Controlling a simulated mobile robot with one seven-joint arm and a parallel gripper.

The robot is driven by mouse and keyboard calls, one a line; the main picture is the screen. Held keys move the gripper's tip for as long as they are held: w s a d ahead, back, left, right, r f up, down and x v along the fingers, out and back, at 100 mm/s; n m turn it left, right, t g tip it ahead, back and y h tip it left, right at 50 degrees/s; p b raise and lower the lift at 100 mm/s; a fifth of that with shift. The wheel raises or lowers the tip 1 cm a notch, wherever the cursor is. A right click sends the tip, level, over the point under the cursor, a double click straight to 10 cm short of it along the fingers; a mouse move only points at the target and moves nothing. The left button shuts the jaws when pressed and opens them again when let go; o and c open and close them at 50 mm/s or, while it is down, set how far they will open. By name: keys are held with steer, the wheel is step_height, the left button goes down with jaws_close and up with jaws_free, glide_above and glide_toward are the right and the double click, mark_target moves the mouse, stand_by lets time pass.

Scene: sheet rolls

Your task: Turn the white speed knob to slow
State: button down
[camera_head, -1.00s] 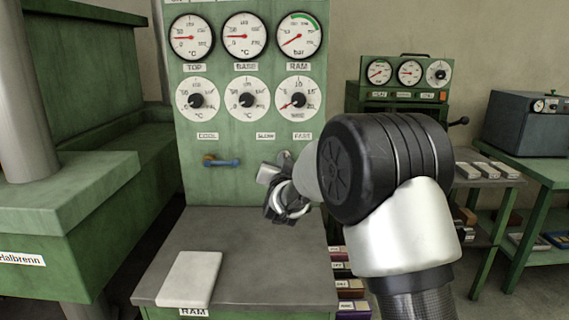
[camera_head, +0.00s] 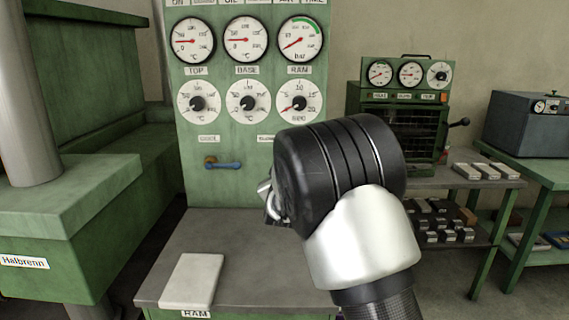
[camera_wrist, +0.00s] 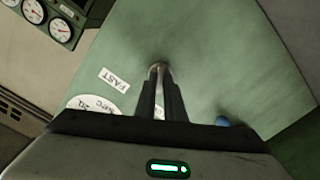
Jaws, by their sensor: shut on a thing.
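The green press panel (camera_head: 186,185) stands ahead, with dials above a row of labels. The SLOW label (camera_head: 266,138) is partly covered by my arm, and the FAST label (camera_wrist: 114,78) shows in the wrist view. My gripper (camera_wrist: 160,80) is at the panel face, below and beside FAST, with its fingers shut on a small pale knob (camera_wrist: 157,69). The fingers hide most of the knob, so its pointing direction cannot be told. In the head view my wrist hides the knob and most of the gripper.
A brass and blue lever (camera_head: 222,164) sticks out left of my gripper; its blue end (camera_wrist: 222,121) shows in the wrist view. A white slab (camera_head: 191,280) lies on the grey bench (camera_head: 240,240). A small green oven (camera_head: 412,130) stands at the right.

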steer(key=shift+n, duration=0.7)
steer(key=shift+f, duration=0.1)
steer(key=c, duration=1.8)
jaws_free()
steer(key=shift+c, duration=0.2)
steer(key=shift+s, duration=0.1)
steer(key=s+p, duration=0.2)
steer(key=s, duration=1.5)
steer(key=shift+s, duration=0.15)
